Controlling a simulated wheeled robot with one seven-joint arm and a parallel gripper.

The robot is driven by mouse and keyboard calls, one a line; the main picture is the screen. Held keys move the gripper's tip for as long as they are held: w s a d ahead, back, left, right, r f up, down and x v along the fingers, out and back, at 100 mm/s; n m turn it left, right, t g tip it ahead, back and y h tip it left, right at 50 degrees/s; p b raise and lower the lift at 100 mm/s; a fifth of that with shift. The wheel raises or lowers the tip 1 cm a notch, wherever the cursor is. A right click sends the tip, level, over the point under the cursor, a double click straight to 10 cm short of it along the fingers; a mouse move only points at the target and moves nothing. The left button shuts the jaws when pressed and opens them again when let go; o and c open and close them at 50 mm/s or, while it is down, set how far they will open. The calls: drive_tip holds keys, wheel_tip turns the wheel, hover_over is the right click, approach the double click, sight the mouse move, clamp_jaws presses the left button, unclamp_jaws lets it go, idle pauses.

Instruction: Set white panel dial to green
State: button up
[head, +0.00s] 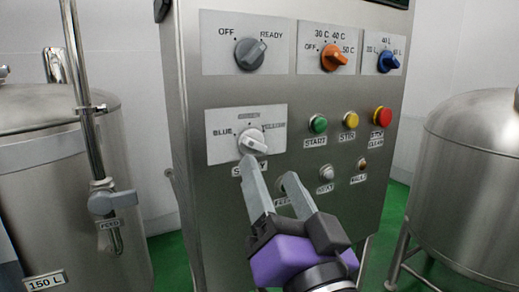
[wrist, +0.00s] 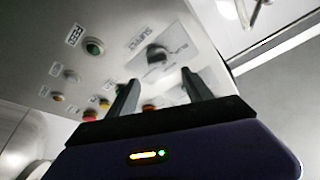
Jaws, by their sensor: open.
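The white dial (head: 252,142) sits on a white label plate (head: 222,153) on the steel control panel. The plate reads BLUE at left; the top and right words are too blurred to read surely. The knob looks turned aslant, but which mark it points to I cannot tell. My gripper (head: 268,168) is open and empty, just below and to the right of the dial in the head view, apparently apart from it. In the wrist view the dial (wrist: 157,56) shows beyond and between the open fingers.
Above are a grey dial (head: 250,54), an orange dial (head: 334,59) and a blue dial (head: 388,63). Green (head: 318,124), yellow (head: 350,119) and red (head: 381,116) buttons sit right of the white dial. Steel tanks stand left (head: 75,190) and right (head: 470,150).

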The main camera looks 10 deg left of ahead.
sight(258, 146)
drive_tip(key=p+x, duration=0.2)
drive_tip(key=x, duration=0.4)
drive_tip(key=shift+w, duration=0.1)
drive_tip(key=shift+w+a+r, duration=0.1)
drive_tip(key=shift+w+a, duration=0.25)
drive_tip(key=shift+w, duration=0.4)
drive_tip(key=shift+c, duration=0.2)
drive_tip(key=c, duration=1.2)
